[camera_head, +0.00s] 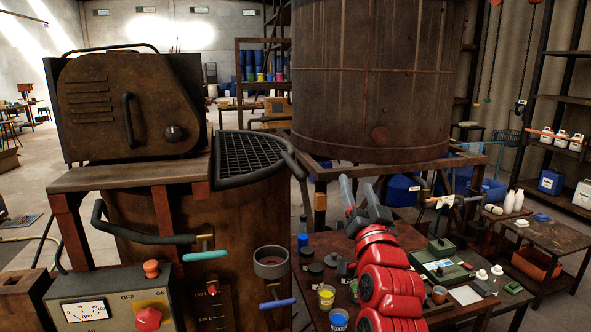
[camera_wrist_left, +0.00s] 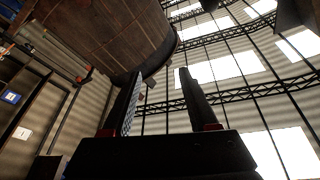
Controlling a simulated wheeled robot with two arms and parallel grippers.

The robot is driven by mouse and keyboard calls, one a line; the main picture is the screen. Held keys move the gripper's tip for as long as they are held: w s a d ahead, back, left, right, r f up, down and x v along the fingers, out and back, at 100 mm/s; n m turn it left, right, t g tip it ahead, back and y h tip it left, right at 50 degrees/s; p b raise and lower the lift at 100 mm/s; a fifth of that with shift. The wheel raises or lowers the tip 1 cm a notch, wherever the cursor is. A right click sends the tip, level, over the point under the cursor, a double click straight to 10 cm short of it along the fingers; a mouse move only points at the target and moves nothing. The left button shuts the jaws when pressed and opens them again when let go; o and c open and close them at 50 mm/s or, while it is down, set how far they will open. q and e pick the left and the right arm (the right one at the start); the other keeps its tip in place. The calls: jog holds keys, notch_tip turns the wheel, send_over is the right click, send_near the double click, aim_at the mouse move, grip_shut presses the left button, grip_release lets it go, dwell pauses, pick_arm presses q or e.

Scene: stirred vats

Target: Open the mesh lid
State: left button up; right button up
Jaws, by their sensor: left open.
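The mesh lid (camera_head: 250,155) is a dark grid with a thick black rim. It lies flat over the top of the rusty vat (camera_head: 150,215) in the head view, left of centre, and looks closed. My left gripper (camera_head: 356,184) is on the red arm, to the right of the lid and apart from it, pointing up. Its two fingers are apart and empty in the left wrist view (camera_wrist_left: 160,73). The lid does not show in the left wrist view. My right gripper is not in view.
A rusty motor housing (camera_head: 130,105) stands on the vat's left part, beside the lid. A large tank (camera_head: 375,80) on a frame rises behind my gripper. A control box (camera_head: 110,300) and pipe handles (camera_head: 205,256) are at the vat's front. A cluttered table (camera_head: 450,300) lies right.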

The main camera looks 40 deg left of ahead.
aim_at(297, 167)
pick_arm(q)
jog(key=s+a+n+g, duration=0.5)
jog(key=s, duration=0.2)
jog(key=shift+y, duration=0.3)
jog(key=p+x, duration=0.2)
jog(key=x, duration=0.3)
jog(key=p+x, duration=0.2)
jog(key=x, duration=0.4)
jog(key=p+x, duration=0.2)
jog(key=x, duration=0.3)
jog(key=shift+w+f, duration=0.25)
jog(key=shift+f, duration=0.05)
jog(key=shift+w+a+f, duration=0.1)
jog(key=shift+w+a, duration=0.35)
jog(key=shift+a, duration=0.1)
grip_shut()
